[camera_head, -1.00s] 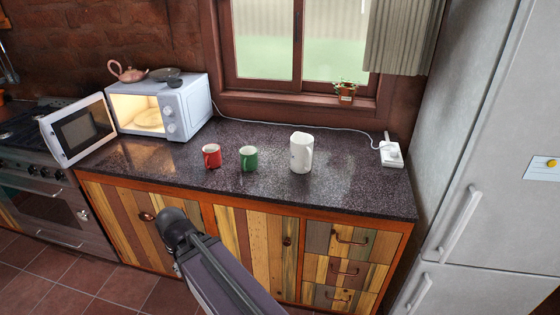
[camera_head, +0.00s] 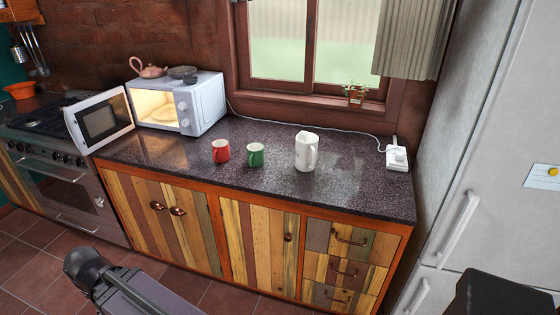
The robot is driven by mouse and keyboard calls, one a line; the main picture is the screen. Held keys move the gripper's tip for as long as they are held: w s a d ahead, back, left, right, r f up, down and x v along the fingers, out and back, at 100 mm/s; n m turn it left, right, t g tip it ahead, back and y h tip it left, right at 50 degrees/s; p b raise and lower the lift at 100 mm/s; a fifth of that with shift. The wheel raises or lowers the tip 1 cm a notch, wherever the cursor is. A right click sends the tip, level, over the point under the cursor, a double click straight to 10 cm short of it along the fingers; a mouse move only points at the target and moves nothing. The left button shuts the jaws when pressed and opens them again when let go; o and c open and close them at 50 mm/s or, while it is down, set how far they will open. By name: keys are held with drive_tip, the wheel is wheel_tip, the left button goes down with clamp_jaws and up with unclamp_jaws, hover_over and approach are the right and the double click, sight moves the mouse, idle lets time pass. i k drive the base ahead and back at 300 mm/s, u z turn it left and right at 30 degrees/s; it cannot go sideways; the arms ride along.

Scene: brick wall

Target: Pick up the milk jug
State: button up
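The white milk jug (camera_head: 306,152) stands upright on the dark speckled counter (camera_head: 350,185), right of the two mugs. Its handle is on its right side. A red mug (camera_head: 221,151) and a green mug (camera_head: 255,155) stand to its left, apart from it. A dark link of my arm crosses the lower left of the view, in front of the cabinets and well away from the jug. My gripper cannot be made out in this view.
A microwave (camera_head: 205,103) with its door open stands at the counter's left, with a teapot (camera_head: 149,69) on top. A white cable runs along the back to a socket box (camera_head: 397,158). The fridge (camera_head: 470,150) bounds the right. The counter around the jug is clear.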

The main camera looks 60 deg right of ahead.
sight(306, 145)
drive_tip(key=u, duration=0.6)
drive_tip(key=i, duration=0.55)
drive_tip(key=z, duration=3.35)
drive_tip(key=i, duration=0.1)
drive_tip(key=u, duration=0.3)
